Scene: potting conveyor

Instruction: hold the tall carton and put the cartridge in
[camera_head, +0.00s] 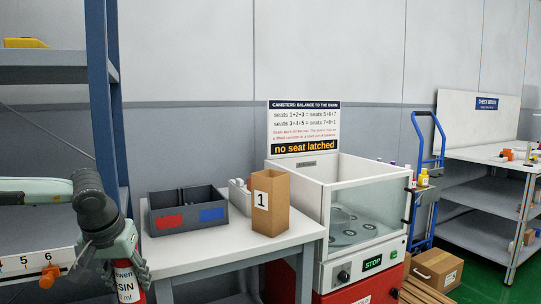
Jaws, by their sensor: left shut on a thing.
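The tall carton (270,215) is brown, upright and open at the top, with a white label reading "1". It stands near the right front corner of the light table (225,247). My left gripper (125,266) is at the lower left, well left of the carton. It is shut on the cartridge (126,287), which has a red band and a white label with part of the word "RESIN". The cartridge's lower end is cut off by the picture's bottom edge. My right gripper is not in view.
A dark bin (188,222) with red and blue labels stands left of the carton. Right of the table is a white glass-fronted machine (365,205) with a sign (304,128) reading "no seat latched". A blue shelf post (100,110) rises behind my left arm.

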